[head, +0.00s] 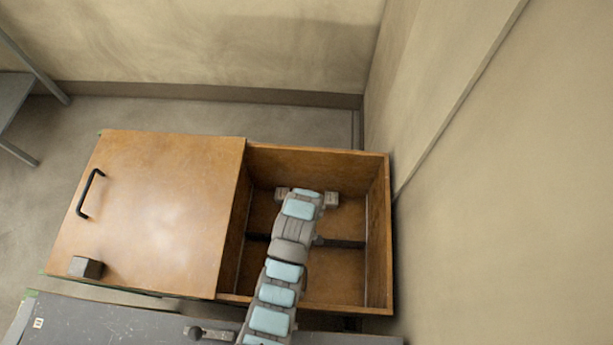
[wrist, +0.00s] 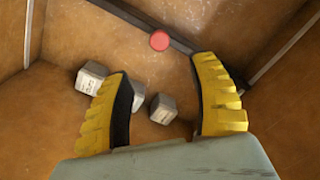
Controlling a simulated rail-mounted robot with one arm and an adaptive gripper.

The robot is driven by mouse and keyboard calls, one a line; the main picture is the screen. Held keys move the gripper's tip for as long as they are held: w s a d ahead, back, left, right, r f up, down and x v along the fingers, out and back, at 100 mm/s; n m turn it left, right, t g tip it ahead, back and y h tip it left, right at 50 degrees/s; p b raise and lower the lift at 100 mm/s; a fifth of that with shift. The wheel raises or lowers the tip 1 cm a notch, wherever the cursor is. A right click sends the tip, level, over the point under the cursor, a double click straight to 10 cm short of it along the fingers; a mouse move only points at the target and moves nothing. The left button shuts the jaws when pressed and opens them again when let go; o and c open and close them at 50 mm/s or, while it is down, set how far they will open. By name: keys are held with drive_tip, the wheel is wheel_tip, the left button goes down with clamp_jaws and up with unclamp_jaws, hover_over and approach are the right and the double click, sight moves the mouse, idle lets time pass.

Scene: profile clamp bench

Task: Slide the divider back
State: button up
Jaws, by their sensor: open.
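A dark bar, apparently the divider (head: 347,243), runs across the open part of the wooden box (head: 378,175). In the wrist view the bar (wrist: 120,13) crosses the top of the picture between two pale side strips. A round red piece (wrist: 159,41) sits at its edge. My gripper (wrist: 160,75) is inside the box opening, with its yellow, black-padded fingers wide apart and nothing held. The red piece lies beyond the fingertips, between their lines, and no finger touches it. In the head view my arm hides the gripper and the red piece.
A wooden lid (head: 160,210) with a black handle (head: 88,193) covers the box's left part and carries a grey cube (head: 85,267). A wall rises close on the right.

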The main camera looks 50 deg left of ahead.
drive_tip(key=shift+f+b, duration=0.55)
drive_tip(key=shift+f, duration=5.15)
clamp_jaws()
